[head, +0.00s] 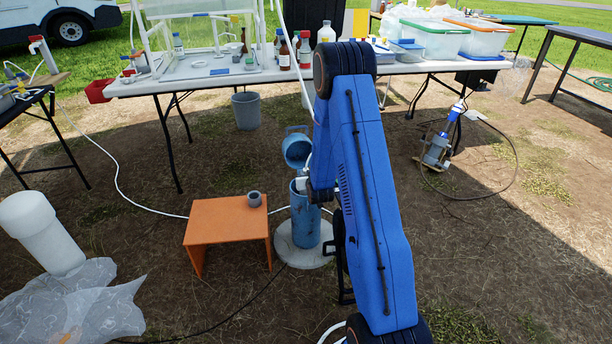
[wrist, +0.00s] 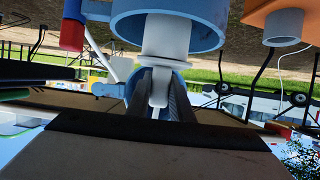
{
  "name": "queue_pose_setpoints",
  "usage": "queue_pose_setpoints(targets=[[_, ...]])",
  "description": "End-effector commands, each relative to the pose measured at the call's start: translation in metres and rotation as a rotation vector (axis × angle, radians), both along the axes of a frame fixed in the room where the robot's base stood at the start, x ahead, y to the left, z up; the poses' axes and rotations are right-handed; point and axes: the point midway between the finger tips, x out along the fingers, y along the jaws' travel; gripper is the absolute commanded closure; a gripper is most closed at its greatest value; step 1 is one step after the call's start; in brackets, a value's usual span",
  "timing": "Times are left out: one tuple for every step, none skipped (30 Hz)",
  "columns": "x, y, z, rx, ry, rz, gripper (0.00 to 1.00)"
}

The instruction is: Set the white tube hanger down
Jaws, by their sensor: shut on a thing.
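The white tube hanger (wrist: 168,36) shows in the wrist view, where the scene appears upside down. Its narrow stem is between the two fingers of my gripper (wrist: 160,98), which is shut on it. Its wider body lines up with the round mouth of the blue well casing (wrist: 125,22); I cannot tell whether it rests on anything. In the head view, the blue casing (head: 305,222) stands upright on a pale round pad, with its blue cap (head: 297,149) tilted open behind. My arm hides the gripper and most of the hanger there.
An orange stool (head: 222,222) with a small grey cup (head: 254,198) stands just left of the casing. A crowded white table (head: 215,78) runs behind, with a grey bucket (head: 246,110) under it. A white hose and dark cable lie on the ground.

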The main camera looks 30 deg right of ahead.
Motion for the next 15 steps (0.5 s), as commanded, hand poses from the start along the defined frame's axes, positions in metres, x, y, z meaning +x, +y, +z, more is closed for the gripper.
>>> queue_pose_setpoints(targets=[[-0.0001,0.0000,-0.0007,0.000,0.000,0.000,1.00],[0.0000,0.0000,-0.0014,0.000,0.000,0.000,1.00],[0.0000,0.0000,-0.0019,0.000,0.000,0.000,0.78],[0.0000,0.0000,-0.0016,0.000,0.000,0.000,0.70],[0.0000,0.0000,-0.0015,0.000,0.000,0.000,0.63],[0.0000,0.0000,-0.0015,0.000,0.000,0.000,0.61],[0.0000,0.0000,-0.0015,0.000,0.000,0.000,0.61],[0.0000,0.0000,-0.0015,0.000,0.000,0.000,0.61],[-0.0001,0.0000,-0.0016,0.000,0.000,0.000,0.61],[-0.0001,0.0000,-0.0016,0.000,0.000,0.000,0.61],[-0.0001,0.0000,-0.0016,0.000,0.000,0.000,0.61],[-0.0001,0.0000,-0.0016,0.000,0.000,0.000,0.61],[-0.0001,0.0000,-0.0016,0.000,0.000,0.000,0.61],[-0.0001,0.0000,-0.0013,0.000,0.000,0.000,0.61],[-0.0001,0.0000,-0.0005,0.000,0.000,0.000,0.61]])
